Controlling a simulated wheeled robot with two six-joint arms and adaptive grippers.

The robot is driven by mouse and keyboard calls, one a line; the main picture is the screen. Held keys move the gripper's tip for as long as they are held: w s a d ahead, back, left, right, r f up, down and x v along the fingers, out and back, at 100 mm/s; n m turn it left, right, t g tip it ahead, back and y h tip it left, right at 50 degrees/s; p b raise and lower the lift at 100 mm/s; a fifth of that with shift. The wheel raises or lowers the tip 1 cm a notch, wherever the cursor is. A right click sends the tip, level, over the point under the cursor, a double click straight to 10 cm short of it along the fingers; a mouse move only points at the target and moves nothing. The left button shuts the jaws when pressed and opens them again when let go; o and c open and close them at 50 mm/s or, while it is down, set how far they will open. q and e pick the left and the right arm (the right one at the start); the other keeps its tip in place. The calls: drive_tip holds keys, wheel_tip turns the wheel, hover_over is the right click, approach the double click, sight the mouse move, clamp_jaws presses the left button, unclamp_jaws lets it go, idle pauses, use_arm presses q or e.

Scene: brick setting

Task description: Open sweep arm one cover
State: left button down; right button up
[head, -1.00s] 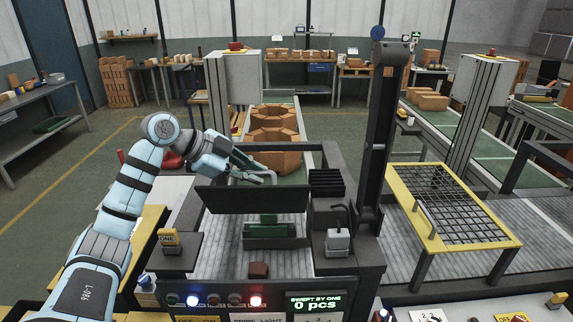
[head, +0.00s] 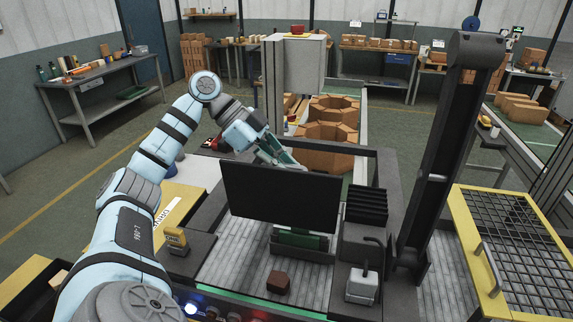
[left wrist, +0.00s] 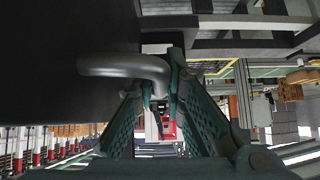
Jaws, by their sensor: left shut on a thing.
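The sweep arm one cover is a dark flat panel (head: 282,196), raised and standing steeply over the grey slatted bed. My left gripper (head: 283,160) is behind its top edge, partly hidden by the panel. In the left wrist view the gripper's green fingers (left wrist: 160,97) are shut on the cover's grey bent handle (left wrist: 120,66). The dark panel (left wrist: 60,90) fills the left of that view. Below the panel, part of a green sweep block (head: 300,240) shows. My right gripper is not in view.
A brown brick (head: 278,283) lies on the bed before the cover. A dark upright column (head: 445,150) rises to the right. A yellow-framed mesh guard (head: 520,245) is farther right. Stacked brown blocks (head: 327,135) stand behind.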

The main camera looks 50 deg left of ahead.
use_arm(q)
drive_tip(key=shift+d, duration=0.1)
drive_tip(key=c, duration=1.7)
unclamp_jaws()
drive_tip(key=shift+o, duration=0.2)
drive_tip(key=shift+a+r, duration=0.1)
drive_tip(key=shift+a, duration=0.1)
drive_tip(key=v, duration=0.7)
